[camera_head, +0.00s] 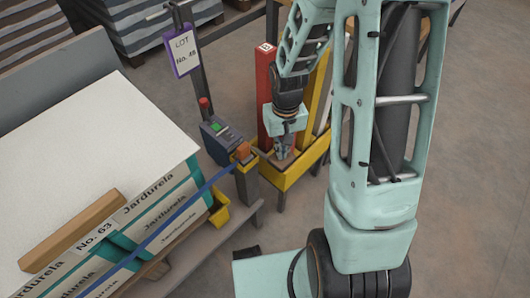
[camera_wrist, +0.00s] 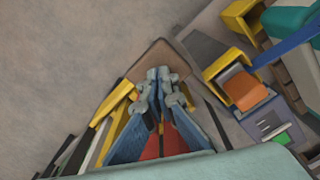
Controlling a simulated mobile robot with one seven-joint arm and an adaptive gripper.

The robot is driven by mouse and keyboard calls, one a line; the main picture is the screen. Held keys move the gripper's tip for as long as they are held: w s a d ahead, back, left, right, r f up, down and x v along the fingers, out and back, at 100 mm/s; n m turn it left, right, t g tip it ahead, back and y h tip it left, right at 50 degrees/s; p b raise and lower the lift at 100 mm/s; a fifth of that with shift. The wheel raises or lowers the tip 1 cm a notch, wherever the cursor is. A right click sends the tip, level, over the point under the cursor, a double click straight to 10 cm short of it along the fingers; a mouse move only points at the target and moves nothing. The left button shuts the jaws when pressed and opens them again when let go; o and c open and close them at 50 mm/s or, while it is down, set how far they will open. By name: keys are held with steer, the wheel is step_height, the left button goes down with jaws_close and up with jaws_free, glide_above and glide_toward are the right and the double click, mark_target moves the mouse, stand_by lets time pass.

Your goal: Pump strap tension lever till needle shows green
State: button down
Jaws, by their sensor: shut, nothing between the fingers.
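The strap tensioner is a dark blue-grey unit (camera_head: 217,135) with a green patch on its top, left of my gripper in the head view. Its orange lever part (camera_head: 242,150) sits at the right end, by a yellow bracket, and shows in the wrist view (camera_wrist: 245,90) to the right of my fingers. A blue strap (camera_head: 190,205) runs from the unit over the stack. My gripper (camera_head: 282,153) points down, shut and empty, over the yellow bin, apart from the lever; its fingertips (camera_wrist: 165,73) show close together in the wrist view. I cannot make out a needle.
The yellow bin (camera_head: 290,178) holds tall red (camera_head: 264,90) and yellow pieces around my gripper. A post carries a purple-framed lot sign (camera_head: 184,50). A red knob (camera_head: 204,103) stands by the unit. The stack with a white top (camera_head: 110,125) fills the left. Floor is clear at right.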

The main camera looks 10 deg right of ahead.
step_height(320, 180, down, 7)
steer(key=b, duration=0.5)
step_height(320, 180, up, 10)
steer(key=p, duration=0.8)
steer(key=shift+f, duration=0.1)
stand_by(0.3)
